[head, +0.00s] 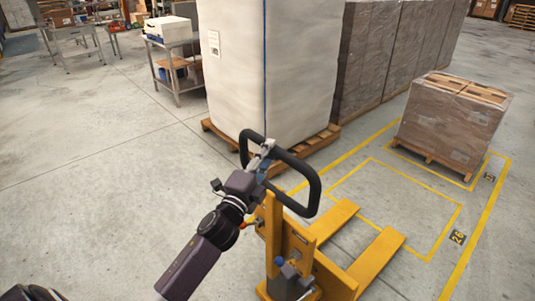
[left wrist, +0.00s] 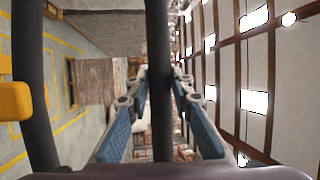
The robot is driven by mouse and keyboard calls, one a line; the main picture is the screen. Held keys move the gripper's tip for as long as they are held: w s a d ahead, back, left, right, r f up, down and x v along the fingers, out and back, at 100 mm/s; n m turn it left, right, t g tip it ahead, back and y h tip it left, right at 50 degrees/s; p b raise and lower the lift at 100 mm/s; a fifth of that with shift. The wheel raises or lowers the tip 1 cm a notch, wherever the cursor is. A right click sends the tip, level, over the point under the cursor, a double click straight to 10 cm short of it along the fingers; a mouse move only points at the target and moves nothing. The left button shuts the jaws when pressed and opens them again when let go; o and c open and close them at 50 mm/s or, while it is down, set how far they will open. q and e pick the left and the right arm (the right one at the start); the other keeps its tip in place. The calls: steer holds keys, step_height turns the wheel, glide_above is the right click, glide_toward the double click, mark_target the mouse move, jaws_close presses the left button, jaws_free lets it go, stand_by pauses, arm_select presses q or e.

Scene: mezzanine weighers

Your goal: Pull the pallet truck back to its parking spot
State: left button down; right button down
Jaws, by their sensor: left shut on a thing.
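The yellow pallet truck (head: 298,240) stands at the lower middle of the head view. Its two forks (head: 376,262) point away to the upper right, over a floor bay, and look empty. Its black loop handle (head: 316,190) rises toward me. My left gripper (head: 263,158) is shut on the handle's bar. In the left wrist view the blue finger pads (left wrist: 158,125) lie on both sides of the black bar (left wrist: 158,50). I cannot tell which floor marking is the parking spot. My right gripper is not in view.
Yellow floor lines (head: 462,262) mark a bay labelled 26 (head: 457,237). A wrapped pallet load (head: 450,125) stands at its far end. A tall white wrapped load (head: 240,65) stands close behind the handle. A steel table (head: 178,72) is farther left.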

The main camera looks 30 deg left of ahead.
arm_select(q)
steer(key=c, duration=1.8)
jaws_free()
steer(key=shift+a+r, duration=0.15)
steer(key=shift+r, duration=0.35)
steer(key=shift+o, duration=0.6)
steer(key=shift+s+a+f, duration=0.1)
steer(key=shift+s+f, duration=0.05)
steer(key=s+f, duration=0.2)
steer(key=s, duration=1)
steer(key=shift+d, duration=0.3)
steer(key=shift+w+f, duration=0.1)
steer(key=shift+f, duration=0.05)
